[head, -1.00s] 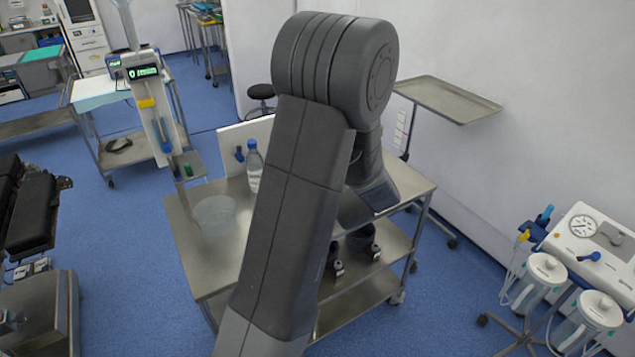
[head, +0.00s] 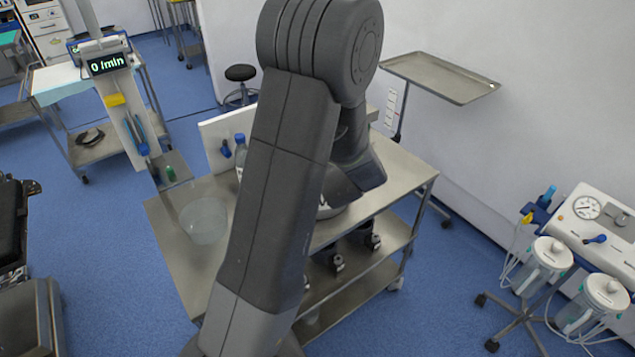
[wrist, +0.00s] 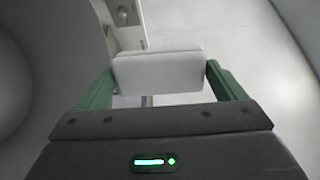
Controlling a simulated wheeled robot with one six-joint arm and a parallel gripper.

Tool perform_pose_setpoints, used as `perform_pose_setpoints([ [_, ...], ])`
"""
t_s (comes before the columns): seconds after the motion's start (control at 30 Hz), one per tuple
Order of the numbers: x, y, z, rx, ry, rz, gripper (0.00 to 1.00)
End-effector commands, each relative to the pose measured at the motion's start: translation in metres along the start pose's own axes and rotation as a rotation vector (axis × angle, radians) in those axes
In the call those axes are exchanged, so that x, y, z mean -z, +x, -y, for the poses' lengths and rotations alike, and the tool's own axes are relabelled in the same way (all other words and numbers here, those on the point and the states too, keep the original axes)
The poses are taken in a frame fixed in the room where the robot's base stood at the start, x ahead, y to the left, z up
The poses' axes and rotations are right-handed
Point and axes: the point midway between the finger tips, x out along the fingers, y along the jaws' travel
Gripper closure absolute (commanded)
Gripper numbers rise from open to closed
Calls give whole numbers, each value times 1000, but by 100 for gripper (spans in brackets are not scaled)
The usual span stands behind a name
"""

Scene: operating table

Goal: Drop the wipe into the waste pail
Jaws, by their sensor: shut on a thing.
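In the wrist view my gripper (wrist: 160,82) has its two green fingers closed on a white, block-like piece, the wipe (wrist: 158,70). In the head view the gripper and wipe are hidden behind my arm. A translucent round tub (head: 204,220) stands on the left part of the steel cart's top (head: 172,238). A round, metallic rim, perhaps a bowl (head: 328,211), shows partly behind my arm on the same top. I cannot tell which of these, if either, is the waste pail.
A bottle with a blue cap (head: 240,150) stands at the cart's back edge, partly behind my arm. A steel tray stand (head: 440,78) is at the back right. A suction unit with canisters (head: 550,254) stands at the right. Blue floor is clear between cart and suction unit.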

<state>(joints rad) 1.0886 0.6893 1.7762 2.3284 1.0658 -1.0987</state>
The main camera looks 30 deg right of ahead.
Motion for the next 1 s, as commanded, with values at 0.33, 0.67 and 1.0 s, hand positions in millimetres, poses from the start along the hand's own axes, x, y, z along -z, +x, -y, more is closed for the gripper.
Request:
perform_pose_setpoints([
  [0.33,0,0,-30,1,0,0,28],
  [0.67,0,0,-31,1,-1,0,6],
  [1.0,0,0,-28,2,-2,0,0],
])
